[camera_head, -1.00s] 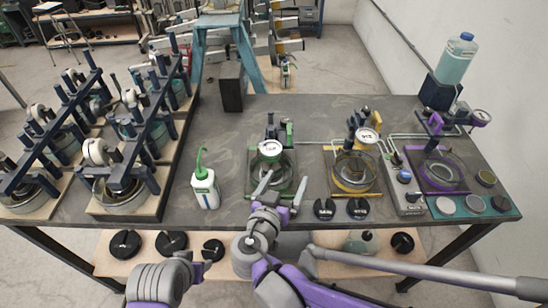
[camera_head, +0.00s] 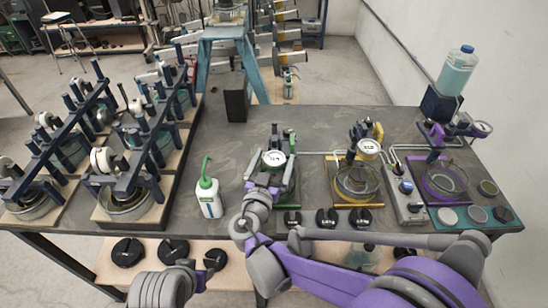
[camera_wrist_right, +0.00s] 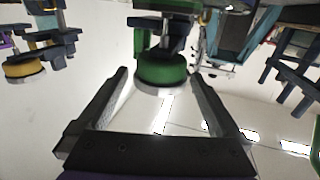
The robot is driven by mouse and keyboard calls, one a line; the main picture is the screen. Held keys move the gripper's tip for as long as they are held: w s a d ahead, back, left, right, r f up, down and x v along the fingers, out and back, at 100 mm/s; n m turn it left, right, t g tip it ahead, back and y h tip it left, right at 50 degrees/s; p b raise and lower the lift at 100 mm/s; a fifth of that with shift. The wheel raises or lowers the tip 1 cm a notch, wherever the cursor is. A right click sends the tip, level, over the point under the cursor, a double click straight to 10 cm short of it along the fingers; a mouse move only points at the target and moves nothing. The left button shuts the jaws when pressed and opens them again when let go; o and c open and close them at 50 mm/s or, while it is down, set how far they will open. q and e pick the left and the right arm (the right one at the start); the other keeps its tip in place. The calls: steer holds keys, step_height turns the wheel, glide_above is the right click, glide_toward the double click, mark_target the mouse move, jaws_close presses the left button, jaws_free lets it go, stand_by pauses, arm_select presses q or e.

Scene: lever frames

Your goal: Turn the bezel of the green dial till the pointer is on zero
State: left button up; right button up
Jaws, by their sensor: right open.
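The green dial (camera_head: 273,158) has a white face and stands on a post on its green frame at the middle of the table. Its pointer is too small to read. My right gripper (camera_head: 266,183) is open just in front of and below the dial in the head view. In the right wrist view the dial's green rim (camera_wrist_right: 162,72) lies ahead, between the lines of the two open fingers, near their tips. The fingers seem apart from it.
A yellow dial (camera_head: 368,147) stands to the right, and a purple-framed dial (camera_head: 481,128) farther right. A white bottle with a green spout (camera_head: 209,194) stands left of my right gripper. Black slotted discs (camera_head: 326,218) lie at the front edge. Weight-loaded frames fill the left.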

steer(key=shift+w, duration=0.15)
steer(key=shift+c, duration=0.2)
steer(key=c, duration=1.3)
steer(key=shift+d+r+n+y+p, duration=0.2)
steer(key=shift+n+y+p, duration=0.3)
steer(key=shift+y, duration=0.4)
steer(key=n+y+p, duration=0.3)
steer(key=y, duration=0.2)
steer(key=shift+w+r+n+y+p, duration=0.2)
steer(key=shift+n+y+p, duration=0.1)
steer(key=shift+n+p, duration=0.1)
steer(key=shift+s+f+n+y+p, duration=0.1)
steer(key=shift+f+n+y+p, duration=0.25)
steer(key=shift+y, duration=0.15)
arm_select(q)
steer(key=w+r+t, duration=0.1)
steer(key=w+r, duration=0.3)
steer(key=r, duration=0.4)
arm_select(e)
steer(key=shift+s, duration=0.1)
